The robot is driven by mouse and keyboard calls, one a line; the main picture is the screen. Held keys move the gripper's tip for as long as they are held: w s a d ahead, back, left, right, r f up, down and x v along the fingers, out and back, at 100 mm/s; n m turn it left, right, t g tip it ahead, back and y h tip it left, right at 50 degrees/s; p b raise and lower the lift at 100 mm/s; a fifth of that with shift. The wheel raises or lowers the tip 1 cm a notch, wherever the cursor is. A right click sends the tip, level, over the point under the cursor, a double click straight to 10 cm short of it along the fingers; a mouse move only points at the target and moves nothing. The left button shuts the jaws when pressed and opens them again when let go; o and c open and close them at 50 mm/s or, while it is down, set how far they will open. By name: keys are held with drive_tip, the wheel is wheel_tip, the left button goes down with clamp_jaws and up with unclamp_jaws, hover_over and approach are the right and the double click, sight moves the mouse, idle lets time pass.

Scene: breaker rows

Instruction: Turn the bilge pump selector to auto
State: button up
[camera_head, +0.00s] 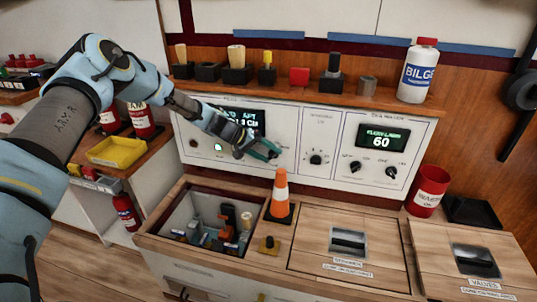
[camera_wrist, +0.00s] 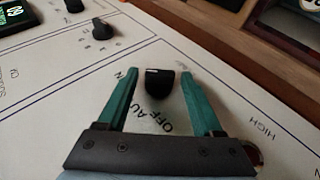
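The selector knob (camera_wrist: 159,84) is black with a short pale mark on its top. It stands on the white panel (camera_wrist: 60,130) in the wrist view, with lettering reading OFF and AUT beside it; a further label is partly covered by my left finger. My gripper (camera_wrist: 161,67) is open, its green fingers on either side of the knob with a visible gap on each side. Which label the mark points at I cannot tell. In the head view my gripper (camera_head: 264,153) is at the left panel section, below a lit screen (camera_head: 248,120), and hides the knob.
Another black knob (camera_wrist: 102,29) sits farther left in the wrist view. The head view shows a middle knob (camera_head: 316,159) and a right screen (camera_head: 382,138) reading 60. An orange cone (camera_head: 280,194) stands on the counter below my gripper, beside an open bin (camera_head: 170,222) of small parts.

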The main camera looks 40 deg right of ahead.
clamp_jaws()
idle(0.3)
drive_tip(key=shift+f+b, duration=0.15)
drive_tip(key=shift+b, duration=0.3)
drive_tip(key=shift+w+f+g+h+b, duration=0.1)
drive_tip(key=shift+f+g+h+b, duration=0.25)
drive_tip(key=shift+b, duration=0.7)
drive_tip(key=g+b, duration=0.1)
drive_tip(key=b, duration=0.1)
drive_tip(key=n+h+b, duration=0.1)
drive_tip(key=b, duration=0.1)
drive_tip(key=shift+w+a+f+g, duration=0.1)
drive_tip(key=shift+w+f+g, duration=0.1)
drive_tip(key=shift+g, duration=0.15)
drive_tip(key=n+g+h+b, duration=0.1)
drive_tip(key=g+h+b, duration=0.1)
drive_tip(key=b, duration=0.4)
drive_tip(key=shift+f+h, duration=0.15)
drive_tip(key=shift+h, duration=0.4)
drive_tip(key=shift+n+g+h+b, duration=0.3)
drive_tip(key=shift+g+h+b, duration=0.3)
drive_tip(key=shift+b, duration=0.45)
drive_tip(key=shift+r, duration=0.2)
